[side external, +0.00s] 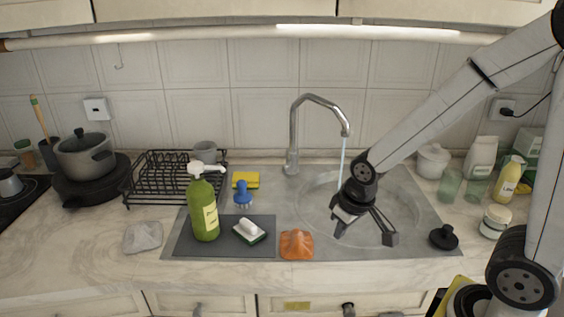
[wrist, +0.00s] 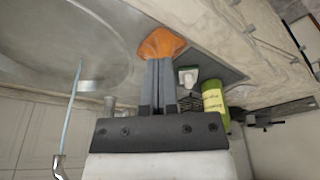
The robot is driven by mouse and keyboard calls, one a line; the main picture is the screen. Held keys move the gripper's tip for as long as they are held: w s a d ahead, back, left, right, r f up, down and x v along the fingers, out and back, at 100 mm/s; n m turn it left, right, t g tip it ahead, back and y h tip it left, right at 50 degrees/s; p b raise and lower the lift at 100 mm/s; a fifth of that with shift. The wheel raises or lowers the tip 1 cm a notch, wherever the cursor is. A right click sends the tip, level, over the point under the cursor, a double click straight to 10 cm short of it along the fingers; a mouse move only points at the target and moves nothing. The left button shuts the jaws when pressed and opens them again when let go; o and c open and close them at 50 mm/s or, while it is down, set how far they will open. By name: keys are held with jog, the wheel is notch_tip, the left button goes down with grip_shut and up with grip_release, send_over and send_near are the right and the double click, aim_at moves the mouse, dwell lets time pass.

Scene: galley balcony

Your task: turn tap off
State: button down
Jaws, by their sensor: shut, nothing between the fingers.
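The tap (side external: 293,135) is a metal gooseneck standing behind the sink, and a thin stream of water (side external: 342,160) falls from its spout into the basin. A handle on the tap is too small to make out clearly. There the water stream (wrist: 72,110) and part of the tap (wrist: 60,166) show at the lower left.
An orange cloth (side external: 296,244) lies on the sink's front edge. A black plug (side external: 444,237) lies right of the basin. Jars stand farther right.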

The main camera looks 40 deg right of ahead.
jog(key=w+d+r+m+h, duration=0.1)
jog(key=w+d+r+m, duration=0.2)
jog(key=w, duration=0.7)
jog(key=w+d+r+m+h, duration=0.2)
jog(key=w+d+r+m, duration=0.1)
jog(key=w+d, duration=0.4)
jog(key=w+d+r+m+h, duration=0.1)
jog(key=w+d+r+m, duration=0.2)
jog(key=w, duration=1.1)
jog(key=d+m, duration=0.1)
jog(key=d, duration=0.2)
jog(key=shift+m+t, duration=0.3)
jog(key=shift+m, duration=0.1)
jog(key=shift+w+d, duration=0.1)
jog(key=shift+d, duration=0.05)
send_over(289, 163)
jog(key=s+a, duration=0.1)
notch_tip(289, 163, down, 8)
jog(key=shift+a+f, duration=0.1)
jog(key=shift+f, duration=0.1)
jog(key=f, duration=0.2)
jog(key=shift+s+a+f, duration=0.15)
jog(key=shift+a+f, duration=0.1)
jog(key=shift+f, duration=0.1)
jog(key=shift+s+a+f, duration=0.1)
jog(key=shift+a+f, duration=0.1)
jog(key=shift+f, duration=0.5)
